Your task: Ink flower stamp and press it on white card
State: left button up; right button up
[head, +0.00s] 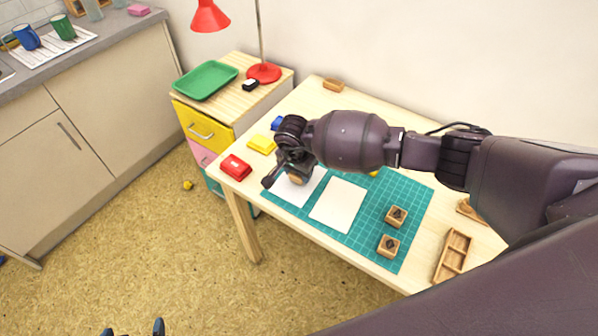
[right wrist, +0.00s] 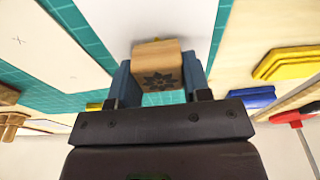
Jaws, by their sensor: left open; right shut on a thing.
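My right gripper (right wrist: 160,88) is shut on a wooden flower stamp (right wrist: 157,62); a dark flower shows on its near face. In the head view this gripper (head: 287,172) holds the stamp (head: 296,179) over or at the left white card (head: 303,192), partly hiding it. I cannot tell whether the stamp touches the card. The second white card (head: 338,204) lies to its right on the green mat and looks blank. Red (head: 236,167), yellow (head: 261,144) and blue (head: 276,123) inkpads sit left of and behind the mat. My left gripper (head: 133,328) is open and empty at the bottom edge, over the floor.
Two other wooden stamps (head: 396,216) (head: 389,245) stand on the mat's (head: 365,240) right part. A wooden tray (head: 453,256) lies at the table's right. A drawer unit with a green tray (head: 206,80) and a red lamp (head: 264,73) adjoins the table. My right arm crosses above the table.

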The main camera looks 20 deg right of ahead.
pick_arm(q)
jog(key=shift+s, duration=0.1)
pick_arm(e)
jog(key=shift+r+p, duration=0.95)
jog(key=shift+r, duration=0.9)
jog(key=shift+r+p, duration=0.5)
jog(key=shift+r, duration=0.45)
pick_arm(q)
jog(key=r, duration=0.2)
jog(key=w+r, duration=0.1)
jog(key=r, duration=0.1)
jog(key=shift+w, duration=0.1)
jog(key=shift+s+f, duration=0.1)
jog(key=shift+s, duration=0.15)
jog(key=shift+w, duration=0.1)
